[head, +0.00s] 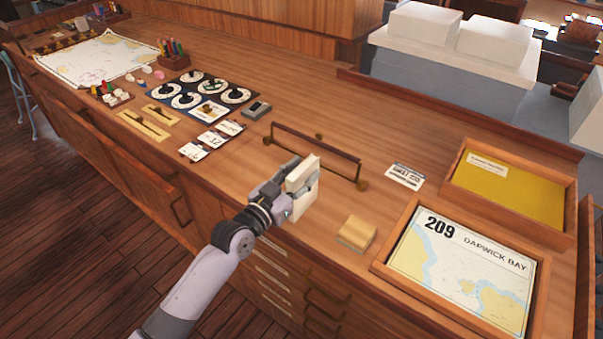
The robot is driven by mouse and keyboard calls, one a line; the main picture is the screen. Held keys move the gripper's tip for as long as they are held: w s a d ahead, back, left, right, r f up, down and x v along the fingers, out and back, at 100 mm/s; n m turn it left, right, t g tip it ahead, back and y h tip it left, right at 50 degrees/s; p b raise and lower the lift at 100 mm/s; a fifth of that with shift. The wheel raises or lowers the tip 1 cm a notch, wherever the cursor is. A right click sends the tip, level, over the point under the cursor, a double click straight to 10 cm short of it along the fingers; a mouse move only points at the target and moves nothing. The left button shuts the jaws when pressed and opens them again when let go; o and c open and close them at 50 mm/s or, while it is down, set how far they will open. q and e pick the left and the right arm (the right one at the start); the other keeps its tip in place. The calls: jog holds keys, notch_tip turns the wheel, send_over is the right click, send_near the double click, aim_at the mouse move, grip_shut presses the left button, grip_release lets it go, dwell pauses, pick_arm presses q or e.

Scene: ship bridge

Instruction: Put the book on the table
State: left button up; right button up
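A cream book (304,187) stands upright at the front part of the long wooden table (345,118). My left gripper (287,196) comes from the front left and appears shut on the book's near left side. The fingertips are partly hidden by the book and the gripper's own body. I cannot tell whether the book's lower edge touches the tabletop. My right gripper is out of view.
A low wooden rail (315,147) stands just behind the book. A small tan block (357,233) lies to its right. A chart tray (400,240) and a yellow-lined tray (515,160) fill the right end. Dials (207,90) and cards (212,139) lie left.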

pick_arm(q)
jog(key=shift+r, duration=0.15)
jog(key=b+v, duration=0.2)
jog(key=v, duration=1)
